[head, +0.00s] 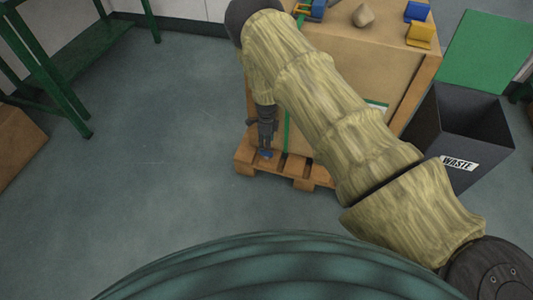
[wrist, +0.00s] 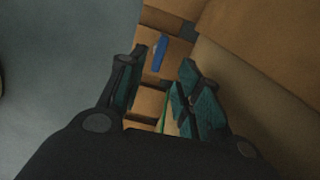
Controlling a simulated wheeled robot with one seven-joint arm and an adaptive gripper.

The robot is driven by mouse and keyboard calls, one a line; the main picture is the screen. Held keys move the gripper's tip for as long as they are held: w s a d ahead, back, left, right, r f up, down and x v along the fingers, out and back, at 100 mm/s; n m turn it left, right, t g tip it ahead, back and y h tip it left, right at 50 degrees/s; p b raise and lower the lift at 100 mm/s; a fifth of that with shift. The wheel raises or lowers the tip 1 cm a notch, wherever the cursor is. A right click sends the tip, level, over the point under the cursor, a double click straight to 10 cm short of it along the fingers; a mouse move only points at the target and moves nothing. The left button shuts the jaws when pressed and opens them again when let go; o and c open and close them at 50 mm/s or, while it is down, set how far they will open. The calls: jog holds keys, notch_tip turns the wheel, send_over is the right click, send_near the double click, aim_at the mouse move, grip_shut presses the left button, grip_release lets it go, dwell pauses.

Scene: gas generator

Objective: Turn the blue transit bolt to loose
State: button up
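The blue transit bolt (wrist: 160,54) shows in the wrist view as a narrow upright blue piece on the wooden pallet (wrist: 155,101), beyond my fingertips. In the head view the bolt (head: 266,154) is a small blue spot low at the crate's left corner, just below my gripper (head: 267,142). My gripper points down at the pallet. In the wrist view its two fingers (wrist: 158,75) are spread apart with nothing between them. The bolt lies ahead of the gap, nearer the left finger. I cannot tell the exact distance to it.
A large cardboard crate (head: 330,50) stands on the pallet (head: 300,180), close to my gripper's right side. Blue and yellow parts (head: 420,34) lie on its top. A dark waste bin (head: 460,130) stands to the right, a green bench (head: 70,60) to the left. Floor left of the pallet is clear.

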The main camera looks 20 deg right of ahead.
aim_at(267, 152)
notch_tip(267, 152, down, 9)
jog(key=shift+r+b, duration=0.2)
jog(key=shift+b, duration=0.65)
jog(key=shift+s, duration=0.1)
grip_shut()
